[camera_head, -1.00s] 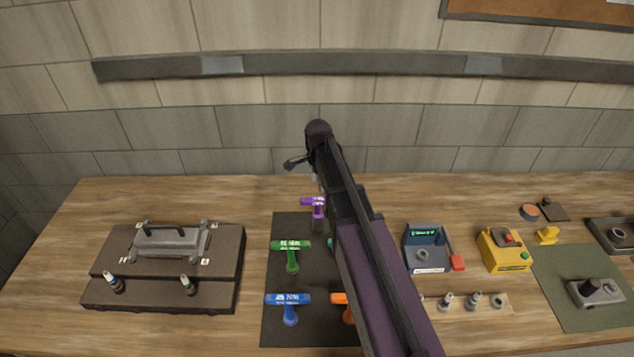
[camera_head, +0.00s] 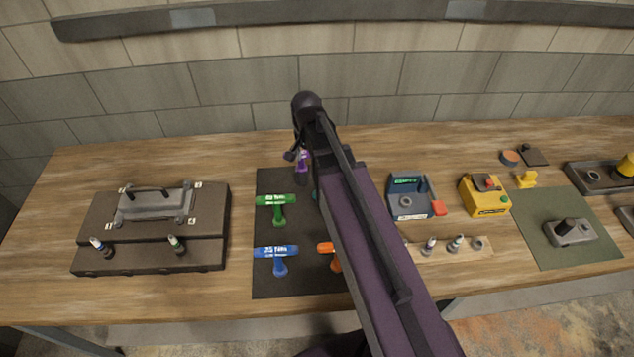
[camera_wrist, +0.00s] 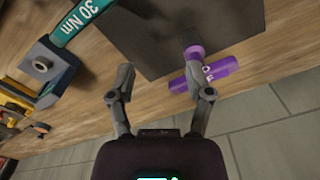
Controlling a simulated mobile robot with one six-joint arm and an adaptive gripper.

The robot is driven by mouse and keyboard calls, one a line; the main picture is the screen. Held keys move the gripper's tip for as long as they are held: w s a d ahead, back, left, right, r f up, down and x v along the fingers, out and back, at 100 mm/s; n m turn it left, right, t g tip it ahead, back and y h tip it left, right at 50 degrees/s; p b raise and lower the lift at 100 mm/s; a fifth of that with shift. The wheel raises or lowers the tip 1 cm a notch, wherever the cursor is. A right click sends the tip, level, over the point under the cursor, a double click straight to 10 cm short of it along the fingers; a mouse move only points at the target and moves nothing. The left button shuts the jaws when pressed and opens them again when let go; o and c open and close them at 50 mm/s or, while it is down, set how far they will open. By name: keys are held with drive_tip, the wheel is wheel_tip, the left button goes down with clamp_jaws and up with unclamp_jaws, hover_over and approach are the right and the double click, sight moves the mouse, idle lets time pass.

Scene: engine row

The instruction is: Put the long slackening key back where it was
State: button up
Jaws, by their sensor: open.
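A purple T-handled key (camera_head: 302,163) lies at the far end of the dark mat (camera_head: 267,182), partly hidden by my arm in the head view. In the wrist view the purple key (camera_wrist: 218,70) has its handle across the mat's edge and its shaft over the mat. I cannot read its label fully or confirm that it is the long slackening key. My gripper (camera_wrist: 160,96) is open and empty between its fingers. Its right finger overlaps the purple handle in the picture; I cannot tell if they touch.
Green (camera_head: 277,202), blue (camera_head: 277,252) and orange (camera_head: 326,248) keys lie on the mat. A dark case (camera_head: 210,225) stands left; a yellow box (camera_head: 484,197) stands right. The wall is behind.

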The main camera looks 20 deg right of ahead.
drive_tip(key=s+n, duration=0.8)
drive_tip(key=s, duration=0.2)
